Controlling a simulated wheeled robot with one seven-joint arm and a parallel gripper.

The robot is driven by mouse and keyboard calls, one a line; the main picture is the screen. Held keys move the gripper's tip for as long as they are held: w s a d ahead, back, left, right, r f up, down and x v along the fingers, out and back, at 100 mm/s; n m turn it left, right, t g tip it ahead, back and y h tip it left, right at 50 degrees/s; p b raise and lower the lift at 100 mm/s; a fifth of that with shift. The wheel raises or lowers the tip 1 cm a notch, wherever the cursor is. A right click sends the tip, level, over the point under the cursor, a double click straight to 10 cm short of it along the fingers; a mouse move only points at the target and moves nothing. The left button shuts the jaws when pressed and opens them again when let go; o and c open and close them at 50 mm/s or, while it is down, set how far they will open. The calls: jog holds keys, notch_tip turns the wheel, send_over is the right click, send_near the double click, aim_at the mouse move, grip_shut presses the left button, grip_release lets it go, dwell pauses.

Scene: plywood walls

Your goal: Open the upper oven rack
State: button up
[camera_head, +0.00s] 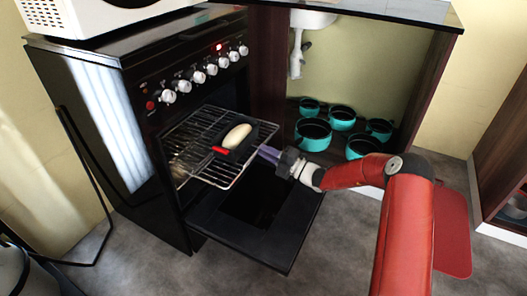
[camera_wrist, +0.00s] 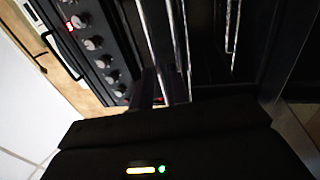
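The black oven (camera_head: 150,140) stands at the left with its door (camera_head: 250,215) folded down. A wire rack (camera_head: 222,184) sticks out of the oven above the door. A dark pan with a red handle (camera_head: 220,150) sits on it, holding a pale oblong item (camera_head: 238,135). My gripper (camera_head: 266,153) is at the rack's front right edge, its purplish fingers pointing at it. I cannot tell whether the fingers touch or grip it. In the wrist view, rack bars (camera_wrist: 180,45) run close past the dark fingers, and more bars (camera_wrist: 230,35) show to the right.
Oven knobs (camera_head: 197,75) line the panel above the rack. A white microwave (camera_head: 85,15) stands on top. Several teal pots (camera_head: 313,134) stand in the open cabinet on the right, under a sink. The grey floor (camera_head: 330,240) is clear in front of the open door.

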jog(key=v, duration=0.6)
jog(key=shift+d, duration=0.15)
jog(key=shift+s, duration=0.1)
jog(key=s+a+r+n+g+h, duration=0.1)
jog(key=s+r+n+g+h, duration=0.35)
jog(key=s+n, duration=0.55)
jog(key=s+r+n+g+h, duration=0.4)
jog(key=s+r+n, duration=0.3)
jog(key=n, duration=0.4)
jog(key=s+d+r+n+t+h, duration=0.3)
jog(key=s+d+n, duration=0.5)
jog(key=s, duration=0.3)
jog(key=s+d+r+n+t+h, duration=0.3)
jog(key=s+d+r+n+h, duration=0.3)
jog(key=s+n, duration=0.5)
jog(key=shift+d+n+h, duration=0.3)
jog(key=shift+d+h, duration=0.35)
jog(key=shift+d, duration=0.5)
